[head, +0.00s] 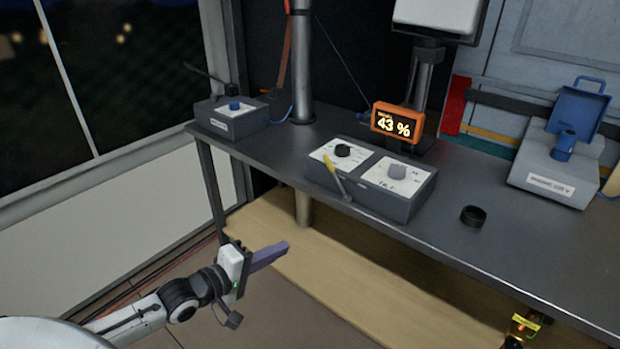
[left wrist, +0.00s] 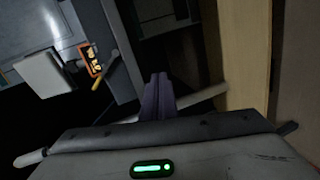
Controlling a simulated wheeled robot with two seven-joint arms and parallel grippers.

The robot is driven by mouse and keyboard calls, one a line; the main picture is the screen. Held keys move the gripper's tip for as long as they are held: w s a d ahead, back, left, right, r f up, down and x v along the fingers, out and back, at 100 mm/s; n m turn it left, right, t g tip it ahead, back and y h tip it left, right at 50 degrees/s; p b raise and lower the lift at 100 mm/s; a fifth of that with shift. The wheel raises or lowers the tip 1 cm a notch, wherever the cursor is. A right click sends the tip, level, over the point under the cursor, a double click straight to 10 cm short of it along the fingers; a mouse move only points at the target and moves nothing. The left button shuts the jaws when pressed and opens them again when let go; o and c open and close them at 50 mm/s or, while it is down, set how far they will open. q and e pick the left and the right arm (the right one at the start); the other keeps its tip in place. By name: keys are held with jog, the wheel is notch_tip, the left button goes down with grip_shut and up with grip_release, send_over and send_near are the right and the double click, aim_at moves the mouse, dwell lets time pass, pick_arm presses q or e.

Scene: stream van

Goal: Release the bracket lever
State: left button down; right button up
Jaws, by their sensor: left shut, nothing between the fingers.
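A yellow-handled lever (head: 337,178) stands tilted on the front of the grey two-knob control box (head: 400,207), near the table's front edge. It also shows in the left wrist view (left wrist: 102,79). A black lever (head: 207,75) sticks out over a smaller grey box with a blue knob (head: 232,122) at the table's far left. I cannot tell from a label which one is the bracket lever. My left gripper (head: 284,247) has purple fingers, shut and empty, below and in front of the table edge, apart from both levers. Its fingers also show in the left wrist view (left wrist: 157,84). My right gripper is not visible.
An orange display (head: 397,121) reads 43 %. A black ring-shaped piece (head: 473,216) lies right of the control box. A grey device with a blue lid (head: 553,172) stands farther right. A metal pole (head: 301,60) rises behind. A wooden shelf (head: 345,280) lies below the dark tabletop.

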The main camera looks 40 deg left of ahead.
aim_at(336, 177)
pick_arm(q)
jog(key=w+a+r+n+t, duration=0.1)
jog(key=w+a+r+n, duration=0.1)
jog(key=r, duration=0.4)
jog(key=w+a+r+n+t, duration=0.2)
jog(key=w+a+r+n, duration=0.1)
jog(key=r, duration=0.3)
jog(key=shift+w+a+r+n+b, duration=0.2)
jog(key=shift+a+n+b, duration=0.2)
jog(key=shift+a+n, duration=0.5)
jog(key=shift+w+d+r+b, duration=0.25)
jog(key=shift+w+d, duration=0.6)
jog(key=shift+w, duration=0.9)
jog(key=shift+w+d+r+b, duration=0.3)
jog(key=shift+w+d, duration=0.5)
jog(key=shift+w, duration=0.9)
jog(key=shift+w+d+r+b, duration=0.1)
jog(key=shift+w+d+r, duration=0.25)
jog(key=shift+w+d, duration=0.95)
jog(key=shift+w+a, duration=0.45)
jog(key=shift+d+r, duration=0.1)
jog(key=shift+d, duration=0.05)
